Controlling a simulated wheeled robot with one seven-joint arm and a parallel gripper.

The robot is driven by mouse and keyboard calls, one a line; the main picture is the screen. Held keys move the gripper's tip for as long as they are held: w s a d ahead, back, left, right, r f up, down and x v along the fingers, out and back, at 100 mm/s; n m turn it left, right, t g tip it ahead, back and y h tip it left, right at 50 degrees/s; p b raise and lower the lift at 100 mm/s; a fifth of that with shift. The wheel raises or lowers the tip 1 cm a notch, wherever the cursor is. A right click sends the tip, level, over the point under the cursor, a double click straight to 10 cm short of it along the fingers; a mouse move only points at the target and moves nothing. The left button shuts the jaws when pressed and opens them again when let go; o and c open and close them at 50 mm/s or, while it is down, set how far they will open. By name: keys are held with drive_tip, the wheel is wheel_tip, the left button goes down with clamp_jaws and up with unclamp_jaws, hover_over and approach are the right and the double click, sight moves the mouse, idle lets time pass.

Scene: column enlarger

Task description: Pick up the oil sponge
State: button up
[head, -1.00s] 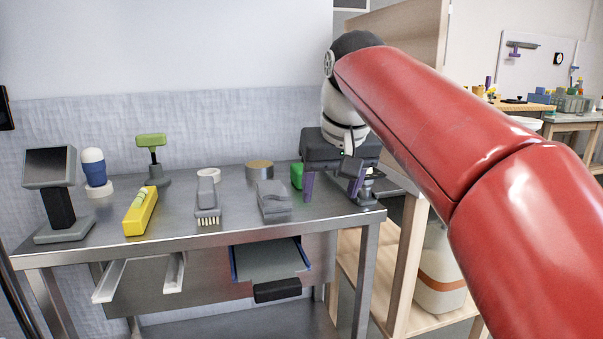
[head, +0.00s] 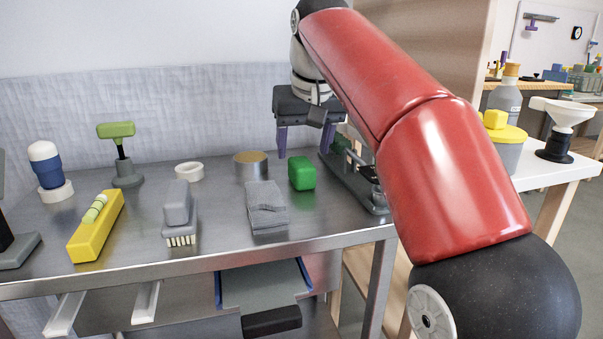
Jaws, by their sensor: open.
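A small green block (head: 301,173), which looks like the oil sponge, lies on the steel bench top (head: 330,232) toward its right end. It is upright and fully visible from the front. My gripper (head: 304,154) is open, with its two purple fingers pointing down and spread apart. The fingers appear above and behind the green block, one toward each side of it. Nothing shows between them, and I see no contact with the block. The exact height of the fingertips over the bench is hard to tell.
A grey folded cloth (head: 267,206), a tin (head: 251,165) and a brush (head: 179,214) stand left of the block. A dark metal device (head: 362,185) stands close on its right. An open drawer (head: 262,287) juts out below. My red arm covers the right side.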

sight(302, 162)
drive_tip(key=b+x, duration=0.1)
drive_tip(key=x, duration=0.4)
drive_tip(key=shift+f, duration=0.2)
drive_tip(key=shift+c, duration=0.3)
drive_tip(key=c, duration=1)
